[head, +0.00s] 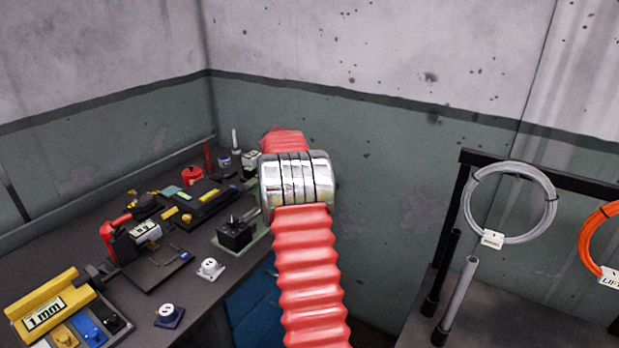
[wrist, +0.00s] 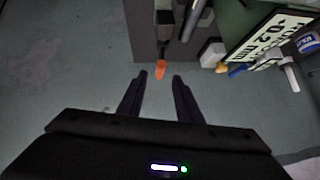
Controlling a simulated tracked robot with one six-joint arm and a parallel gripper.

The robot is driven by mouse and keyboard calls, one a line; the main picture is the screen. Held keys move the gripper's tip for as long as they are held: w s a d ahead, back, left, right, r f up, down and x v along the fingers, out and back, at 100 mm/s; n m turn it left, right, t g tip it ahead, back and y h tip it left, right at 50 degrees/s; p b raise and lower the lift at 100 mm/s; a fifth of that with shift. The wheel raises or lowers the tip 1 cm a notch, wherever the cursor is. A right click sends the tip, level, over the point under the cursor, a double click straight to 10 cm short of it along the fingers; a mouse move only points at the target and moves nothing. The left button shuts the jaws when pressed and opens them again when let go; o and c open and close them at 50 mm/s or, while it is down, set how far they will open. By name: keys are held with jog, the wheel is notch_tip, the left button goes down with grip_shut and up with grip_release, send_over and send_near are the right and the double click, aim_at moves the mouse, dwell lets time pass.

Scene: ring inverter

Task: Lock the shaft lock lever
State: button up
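My gripper (wrist: 160,76) shows in the wrist view with its two dark fingers apart. A small orange tip (wrist: 162,71) lies in line with the gap between the fingertips, beneath a dark block and a grey rod. It may be the end of the shaft lock lever, but I cannot tell for sure. I see no contact between it and the fingers, and the depth between them is unclear. In the head view my red sleeved arm reaches toward the far bench corner and hides the gripper and whatever is in front of it.
The dark workbench (head: 200,262) at left holds a yellow block (head: 47,305) marked 1 mm, a red-handled tool (head: 115,235), a black box (head: 236,234) and several small parts. A rack with a grey cable coil (head: 468,208) stands at right. In the wrist view, a labelled plate (wrist: 268,42) is at upper right.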

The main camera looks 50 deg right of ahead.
jog(key=shift+x, duration=5.6)
jog(key=shift+c, duration=0.3)
grip_shut()
jog(key=shift+a, duration=0.25)
jog(key=shift+d, duration=0.15)
